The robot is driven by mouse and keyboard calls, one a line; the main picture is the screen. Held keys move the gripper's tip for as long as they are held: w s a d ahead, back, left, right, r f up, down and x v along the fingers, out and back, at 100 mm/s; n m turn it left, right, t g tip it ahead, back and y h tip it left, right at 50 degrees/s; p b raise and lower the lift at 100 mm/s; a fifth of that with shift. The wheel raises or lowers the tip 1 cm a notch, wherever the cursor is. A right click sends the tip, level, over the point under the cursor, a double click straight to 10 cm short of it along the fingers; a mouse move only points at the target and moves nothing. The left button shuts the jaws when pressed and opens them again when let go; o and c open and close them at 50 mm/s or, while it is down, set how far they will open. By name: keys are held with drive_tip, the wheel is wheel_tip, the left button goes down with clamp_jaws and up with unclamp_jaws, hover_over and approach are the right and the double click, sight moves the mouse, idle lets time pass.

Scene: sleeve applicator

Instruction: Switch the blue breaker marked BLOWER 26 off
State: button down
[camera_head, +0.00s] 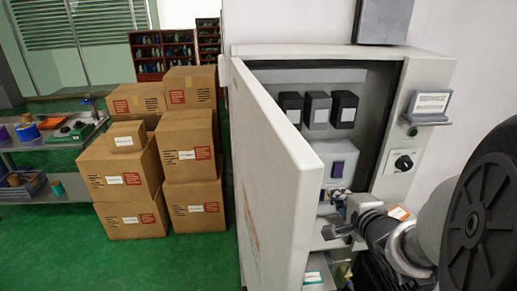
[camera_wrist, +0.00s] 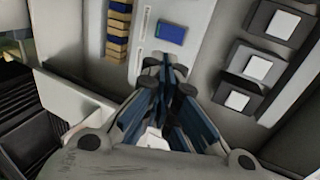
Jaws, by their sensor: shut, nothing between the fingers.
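A column of small breakers in the open cabinet shows in the wrist view at upper left.
The cabinet door (camera_head: 275,165) stands open on the left. A meter with a purple display (camera_head: 337,169) is above the breakers, with three dark blocks (camera_head: 318,110) higher up. A rotary switch (camera_head: 403,162) is on the right panel. Cardboard boxes (camera_head: 190,145) are stacked beyond the door.

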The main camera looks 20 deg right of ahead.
drive_tip(key=shift+s+a+r, duration=0.1)
drive_tip(key=shift+s, duration=0.2)
drive_tip(key=shift+w, duration=0.1)
drive_tip(key=b+x, duration=0.3)
drive_tip(key=x, duration=1.1)
